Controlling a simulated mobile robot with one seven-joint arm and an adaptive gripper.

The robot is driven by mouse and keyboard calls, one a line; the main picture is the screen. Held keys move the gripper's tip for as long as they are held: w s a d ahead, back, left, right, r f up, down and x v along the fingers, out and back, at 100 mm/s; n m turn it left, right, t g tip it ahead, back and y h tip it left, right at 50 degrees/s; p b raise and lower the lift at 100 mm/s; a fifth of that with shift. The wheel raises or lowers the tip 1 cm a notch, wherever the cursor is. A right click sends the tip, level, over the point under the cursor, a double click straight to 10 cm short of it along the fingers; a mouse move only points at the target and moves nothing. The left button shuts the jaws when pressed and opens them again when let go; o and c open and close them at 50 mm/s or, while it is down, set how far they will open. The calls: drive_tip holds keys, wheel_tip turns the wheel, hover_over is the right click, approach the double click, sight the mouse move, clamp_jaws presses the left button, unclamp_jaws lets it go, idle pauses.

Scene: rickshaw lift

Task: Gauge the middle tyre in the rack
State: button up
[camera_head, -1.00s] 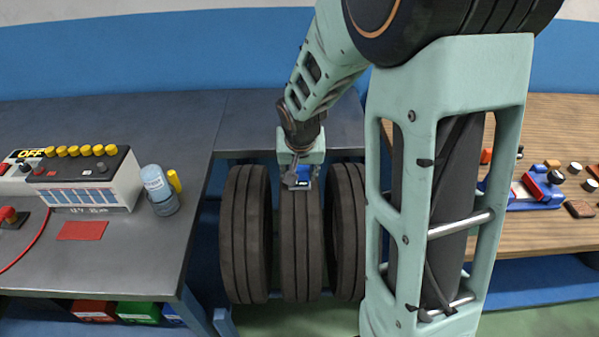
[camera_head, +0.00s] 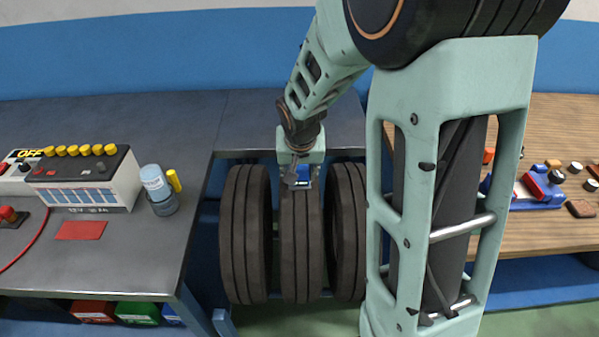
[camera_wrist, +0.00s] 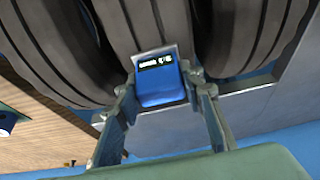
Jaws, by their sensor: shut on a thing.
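Three tyres stand side by side in the rack: a left tyre (camera_head: 246,235), the middle tyre (camera_head: 301,245) and a right tyre (camera_head: 347,235). My gripper (camera_head: 301,180) is at the top of the middle tyre's tread. It is shut on a blue gauge (camera_wrist: 161,88) with a small lit display, whose digits are too small to read surely. In the wrist view the gauge's display end meets the middle tyre's tread (camera_wrist: 145,22); I cannot tell whether its probe is in a groove. In the head view the gauge is mostly hidden by the gripper.
A wooden bench (camera_head: 550,235) on the right holds a red-and-blue tool (camera_head: 538,190). Tyres flank the gripper closely.

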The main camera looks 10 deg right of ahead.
sight(300, 168)
drive_tip(key=shift+s, duration=0.1)
idle(0.3)
drive_tip(key=shift+r+p, duration=2.4)
drive_tip(key=shift+r, duration=1.15)
drive_tip(key=shift+f, duration=0.1)
drive_tip(key=s+p, duration=0.1)
drive_tip(key=s+f+n+p, duration=0.1)
drive_tip(key=s, duration=0.1)
drive_tip(key=s+f+n+p, duration=0.1)
drive_tip(key=s, duration=0.1)
drive_tip(key=shift+s+d+f+y, duration=0.1)
drive_tip(key=shift+f+y, duration=0.15)
drive_tip(key=shift+y, duration=0.15)
drive_tip(key=shift+s+f, duration=0.2)
drive_tip(key=shift+s, duration=0.05)
drive_tip(key=shift+r, duration=0.1)
